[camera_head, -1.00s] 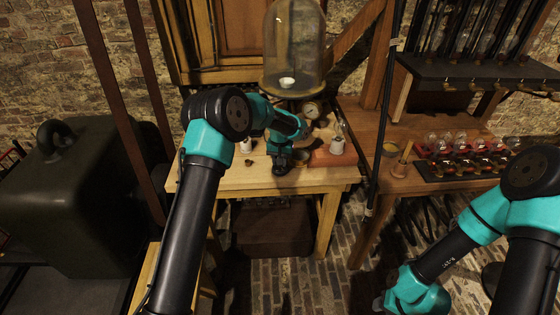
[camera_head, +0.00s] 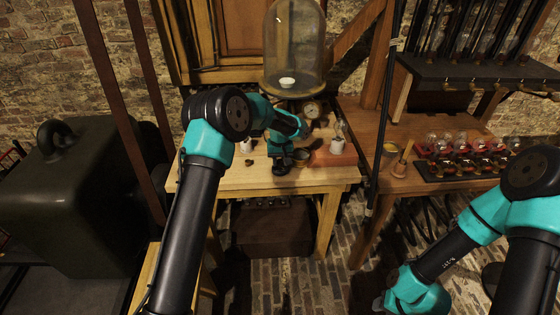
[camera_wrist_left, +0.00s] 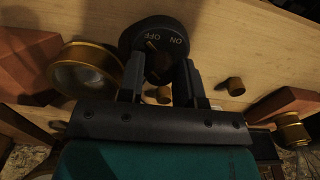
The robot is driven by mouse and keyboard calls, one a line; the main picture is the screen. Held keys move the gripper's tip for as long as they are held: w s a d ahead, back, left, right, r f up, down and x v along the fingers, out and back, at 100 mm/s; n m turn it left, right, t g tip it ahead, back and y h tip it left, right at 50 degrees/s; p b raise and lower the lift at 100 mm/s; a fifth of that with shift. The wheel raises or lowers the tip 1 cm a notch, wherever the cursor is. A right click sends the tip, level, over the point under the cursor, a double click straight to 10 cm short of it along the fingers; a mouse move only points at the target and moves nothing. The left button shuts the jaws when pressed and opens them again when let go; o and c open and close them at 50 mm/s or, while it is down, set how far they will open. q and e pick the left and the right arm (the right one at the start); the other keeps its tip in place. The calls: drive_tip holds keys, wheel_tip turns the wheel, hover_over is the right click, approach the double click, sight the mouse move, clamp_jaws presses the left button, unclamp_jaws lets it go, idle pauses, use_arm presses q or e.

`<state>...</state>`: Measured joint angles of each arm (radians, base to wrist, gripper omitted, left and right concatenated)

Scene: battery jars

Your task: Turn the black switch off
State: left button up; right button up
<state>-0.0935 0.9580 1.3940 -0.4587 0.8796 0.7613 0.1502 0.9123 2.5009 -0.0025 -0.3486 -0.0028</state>
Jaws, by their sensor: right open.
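The black switch (camera_wrist_left: 160,36) is a round dial with pale ON and OFF lettering and an orange pointer line, on the pale wooden table. In the left wrist view, the fingers of my left gripper (camera_wrist_left: 160,76) stand apart, one each side of the dial's near part. I cannot tell whether they touch it. In the head view my left gripper (camera_head: 281,166) is low over the table and the switch is hard to make out. My right arm's teal wrist (camera_head: 418,294) is at the bottom right, and its fingertips are outside the picture.
A glass bell jar (camera_head: 293,50) stands behind my left gripper, with a pressure gauge (camera_head: 312,109) below it. A brass-rimmed round part (camera_wrist_left: 85,72) lies close left of the fingers.

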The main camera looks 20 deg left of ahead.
sight(280, 161)
use_arm(q)
drive_tip(key=o, duration=0.4)
drive_tip(key=shift+r, duration=0.1)
wheel_tip(280, 161, up, 17)
drive_tip(key=shift+r, duration=0.15)
idle(0.5)
